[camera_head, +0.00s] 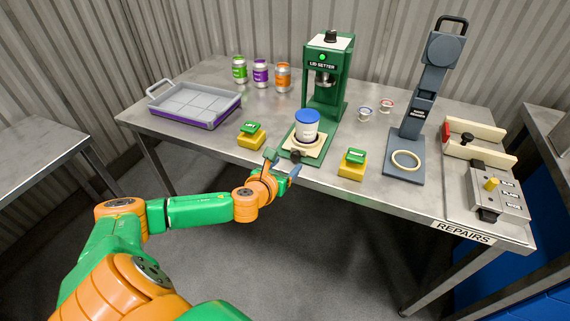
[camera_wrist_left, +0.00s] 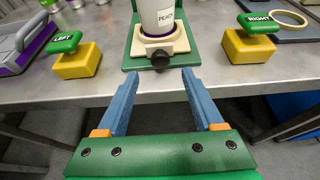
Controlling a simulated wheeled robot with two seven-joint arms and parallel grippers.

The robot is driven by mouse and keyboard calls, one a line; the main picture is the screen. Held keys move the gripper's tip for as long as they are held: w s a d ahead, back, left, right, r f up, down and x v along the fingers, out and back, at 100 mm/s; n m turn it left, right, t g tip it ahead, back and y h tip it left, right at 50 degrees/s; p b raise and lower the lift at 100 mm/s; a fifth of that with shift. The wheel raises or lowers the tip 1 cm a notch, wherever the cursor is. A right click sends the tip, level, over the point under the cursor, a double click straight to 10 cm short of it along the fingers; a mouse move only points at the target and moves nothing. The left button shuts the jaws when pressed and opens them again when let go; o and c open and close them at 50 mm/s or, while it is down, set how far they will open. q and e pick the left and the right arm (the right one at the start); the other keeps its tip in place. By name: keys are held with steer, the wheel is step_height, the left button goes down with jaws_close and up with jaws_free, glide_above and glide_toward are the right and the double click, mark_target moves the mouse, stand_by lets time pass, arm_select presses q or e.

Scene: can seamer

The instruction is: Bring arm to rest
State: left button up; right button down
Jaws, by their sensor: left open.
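My left gripper (camera_head: 283,168) is at the front edge of the table, just before the green lid setter (camera_head: 325,80). In the left wrist view its two blue fingers (camera_wrist_left: 160,98) are spread apart with nothing between them. A white can with a blue lid (camera_head: 306,124) stands upright on the setter's cream base plate (camera_head: 288,143); the can's lower part also shows in the left wrist view (camera_wrist_left: 159,15), beyond the fingertips and apart from them. My right gripper is in neither view.
Yellow blocks with green tops, left (camera_head: 251,136) and right (camera_head: 352,164), flank the setter. A grey and purple tray (camera_head: 195,104), several cans (camera_head: 261,74), two small lids (camera_head: 366,113), a dark grey stand (camera_head: 410,130) and a repairs fixture (camera_head: 490,190) are on the table. Free floor lies in front.

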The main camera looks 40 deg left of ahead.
arm_select(q)
steer(key=shift+s+r, duration=0.1)
steer(key=shift+s, duration=0.15)
steer(key=shift+d, duration=0.1)
